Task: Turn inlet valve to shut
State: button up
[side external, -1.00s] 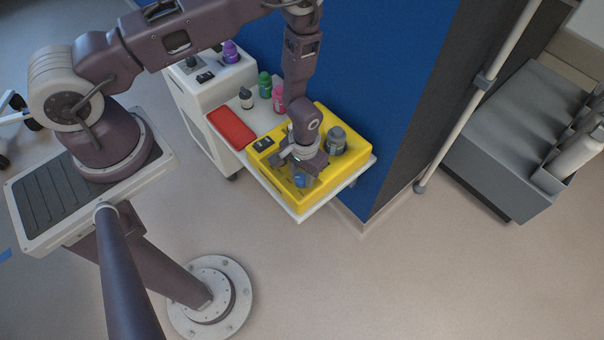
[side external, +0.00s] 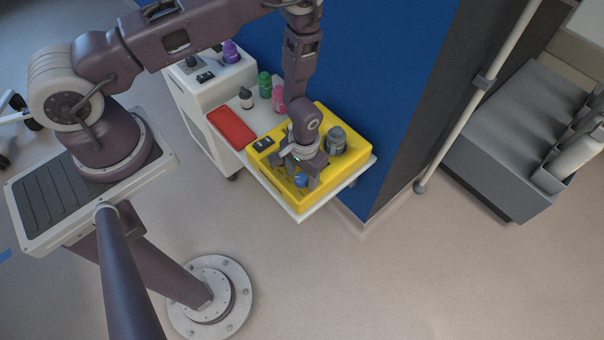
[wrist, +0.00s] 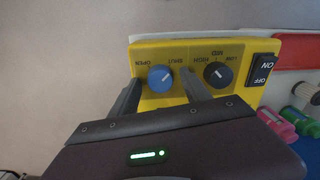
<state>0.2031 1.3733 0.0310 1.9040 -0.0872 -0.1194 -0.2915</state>
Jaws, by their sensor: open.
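The inlet valve looks to be the blue knob (wrist: 160,78) on the yellow unit (side external: 335,185), under upside-down OPEN and SHUT labels. Its pale pointer mark seems to slant up and right in the wrist view, towards the SHUT side. My gripper (wrist: 161,80) is open, with one finger on each side of the blue knob. Gaps show between knob and fingers in the wrist view. In the side view the blue knob (side external: 300,180) shows between the fingers, partly hidden by my gripper.
A black knob (wrist: 217,75) marked LOW, MID, HIGH sits close beside my right finger. An ON/OFF rocker switch (wrist: 262,80) lies further right. A grey-capped part (side external: 336,138) stands on the unit. A red case (side external: 231,128) and several bottles stand behind it on the cart.

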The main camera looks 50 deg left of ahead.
notch_tip(320, 180, up, 7)
jog(key=shift+d+r, duration=0.1)
jog(key=shift+d, duration=0.05)
jog(key=shift+w+r, duration=0.15)
jog(key=shift+r, duration=0.05)
notch_tip(320, 180, up, 9)
jog(key=w+t, duration=0.1)
jog(key=w, duration=0.2)
notch_tip(320, 180, up, 20)
jog(key=t+h, duration=0.1)
jog(key=t, duration=0.1)
send_over(304, 177)
jog(key=a, duration=0.2)
jog(key=s+a+r+m+t, duration=0.1)
jog(key=s+r, duration=0.4)
jog(key=s, duration=0.3)
jog(key=s+a+r+m+t, duration=0.1)
jog(key=s+a+r, duration=0.1)
jog(key=s+r, duration=0.4)
jog(key=s, duration=0.3)
jog(key=shift+s+r+t, duration=0.25)
jog(key=shift+r+t, duration=0.05)
jog(key=shift+t, duration=0.1)
